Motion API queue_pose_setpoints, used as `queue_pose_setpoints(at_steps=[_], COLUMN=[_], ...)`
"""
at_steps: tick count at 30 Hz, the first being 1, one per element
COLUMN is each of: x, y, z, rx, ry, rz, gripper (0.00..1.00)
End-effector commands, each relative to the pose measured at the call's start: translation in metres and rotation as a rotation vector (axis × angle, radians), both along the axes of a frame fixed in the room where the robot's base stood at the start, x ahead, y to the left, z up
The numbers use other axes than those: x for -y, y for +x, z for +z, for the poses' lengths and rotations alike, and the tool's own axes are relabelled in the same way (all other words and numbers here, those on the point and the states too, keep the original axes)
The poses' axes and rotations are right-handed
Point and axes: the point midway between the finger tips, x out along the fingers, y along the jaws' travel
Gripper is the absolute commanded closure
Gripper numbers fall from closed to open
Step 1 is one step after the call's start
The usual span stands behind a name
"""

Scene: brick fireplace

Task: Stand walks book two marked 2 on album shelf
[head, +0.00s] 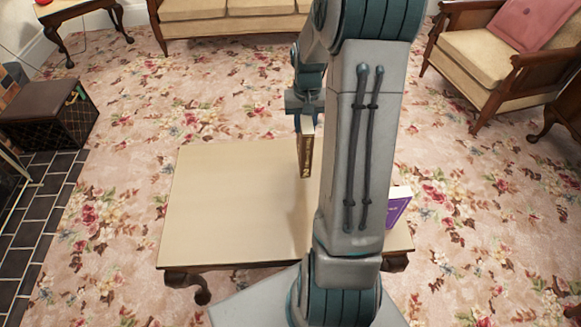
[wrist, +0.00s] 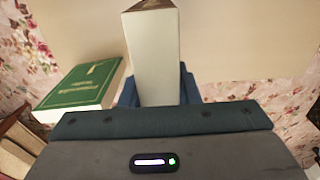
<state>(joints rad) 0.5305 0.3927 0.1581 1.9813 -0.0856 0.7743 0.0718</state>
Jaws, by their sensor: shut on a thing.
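My gripper (head: 307,112) is shut on a dark brown book with a gold 2 on its spine (head: 306,158). The book hangs upright below the jaws, over the far part of the table. In the wrist view my gripper's blue fingers (wrist: 158,92) stand on both sides of the book (wrist: 155,55), with its pale page edges toward the camera. I cannot make out an album shelf in either view; my arm hides part of the tabletop.
The cream table (head: 225,200) is bare on its left. A purple book (head: 398,207) stands at its right edge, partly behind my arm. A green book (wrist: 85,84) lies left of the held book in the wrist view.

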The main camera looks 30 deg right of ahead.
Motion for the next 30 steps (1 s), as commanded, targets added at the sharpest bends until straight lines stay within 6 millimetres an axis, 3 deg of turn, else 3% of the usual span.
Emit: queue_pose_setpoints(at_steps=[6, 10, 16, 24, 30], x=[-0.039, -0.052, -0.058, -0.058, -0.058], y=[-0.024, -0.032, -0.035, -0.035, -0.035], z=[-0.028, -0.038, -0.046, -0.081, -0.081], rx=[0.001, 0.001, 0.002, 0.001, 0.003], ry=[0.0, 0.0, -0.001, 0.0, -0.001], rz=[0.002, 0.0, -0.001, 0.0, -0.001], gripper=[1.0, 1.0, 1.0, 1.0, 1.0])
